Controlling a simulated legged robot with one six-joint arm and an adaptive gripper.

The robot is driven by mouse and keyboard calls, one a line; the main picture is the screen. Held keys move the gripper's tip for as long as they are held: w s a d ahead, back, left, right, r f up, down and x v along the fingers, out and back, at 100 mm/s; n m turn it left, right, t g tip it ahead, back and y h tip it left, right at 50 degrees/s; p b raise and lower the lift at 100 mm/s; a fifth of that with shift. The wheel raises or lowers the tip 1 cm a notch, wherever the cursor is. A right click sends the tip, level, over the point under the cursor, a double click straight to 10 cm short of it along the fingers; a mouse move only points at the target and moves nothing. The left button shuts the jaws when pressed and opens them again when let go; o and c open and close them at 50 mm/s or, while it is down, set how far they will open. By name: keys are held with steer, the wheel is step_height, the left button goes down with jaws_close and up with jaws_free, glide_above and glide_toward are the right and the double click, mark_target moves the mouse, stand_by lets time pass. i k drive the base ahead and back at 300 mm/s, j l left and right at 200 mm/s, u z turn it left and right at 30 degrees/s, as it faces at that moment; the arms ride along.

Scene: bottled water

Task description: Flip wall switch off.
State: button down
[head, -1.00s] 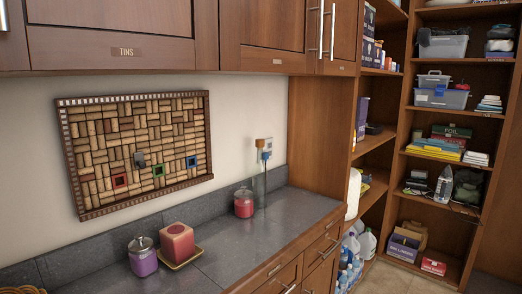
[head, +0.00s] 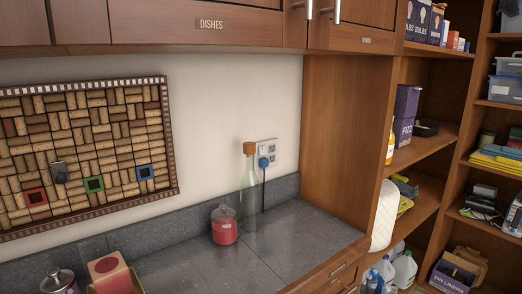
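A pale wall plate (head: 272,147) is on the wall above the far end of the counter. A blue plug (head: 264,162) with a dark cord is in its lower part. I cannot make out a switch lever or its position. A clear glass bottle (head: 250,205) with a cork top stands on the counter just left of the plate and close to it. My gripper is not in view.
The grey counter (head: 185,262) holds a red candle jar (head: 224,225), a red block candle (head: 112,275) and a lidded jar (head: 59,281). A cork board (head: 90,150) hangs left. Cabinets (head: 200,22) overhang the counter. Wooden shelves (head: 430,150) stand right.

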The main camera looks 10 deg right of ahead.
mark_target(262, 149)
steer(key=i+l+u, duration=0.1)
steer(key=l, duration=0.2)
steer(key=i+l+u, duration=0.1)
steer(key=l, duration=0.25)
steer(key=i+l+u, duration=0.1)
steer(key=i+l, duration=0.15)
steer(key=i+l+u, duration=0.1)
steer(key=l, duration=0.35)
